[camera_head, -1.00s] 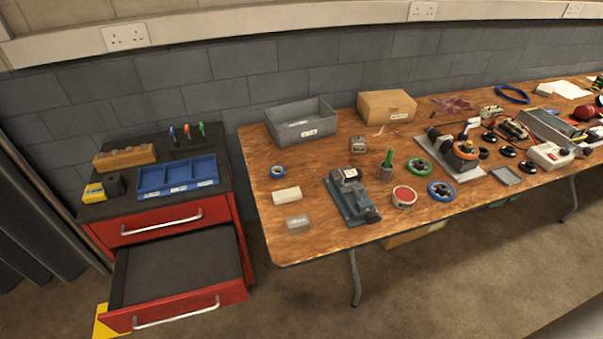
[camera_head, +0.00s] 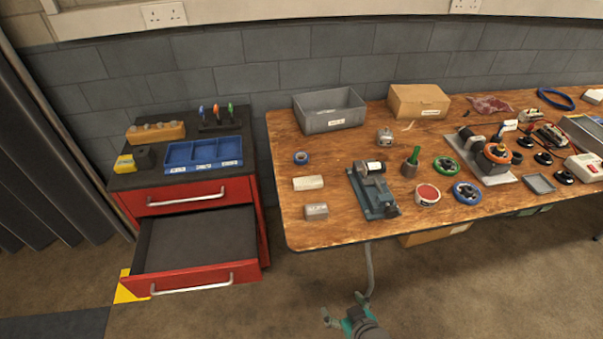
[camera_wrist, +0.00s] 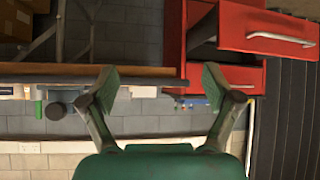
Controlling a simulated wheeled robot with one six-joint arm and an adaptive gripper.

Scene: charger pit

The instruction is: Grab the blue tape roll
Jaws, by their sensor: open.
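The blue tape roll (camera_head: 301,158) lies flat on the left part of the wooden table (camera_head: 340,226), above a pale block. My gripper (camera_head: 344,314) shows at the bottom edge of the head view, in front of the table and lower in the picture, well apart from the roll. In the wrist view my gripper (camera_wrist: 160,85) has its two fingers spread wide with nothing between them. The wrist view looks upside down toward the table edge and red drawers; I cannot make out the roll there.
A pale block (camera_head: 308,183) and a grey block (camera_head: 316,212) lie near the roll. A grey bin (camera_head: 330,122) stands behind it and a vice-like tool (camera_head: 374,190) to its right. A red cabinet (camera_head: 196,197) with an open drawer (camera_head: 190,283) stands left of the table.

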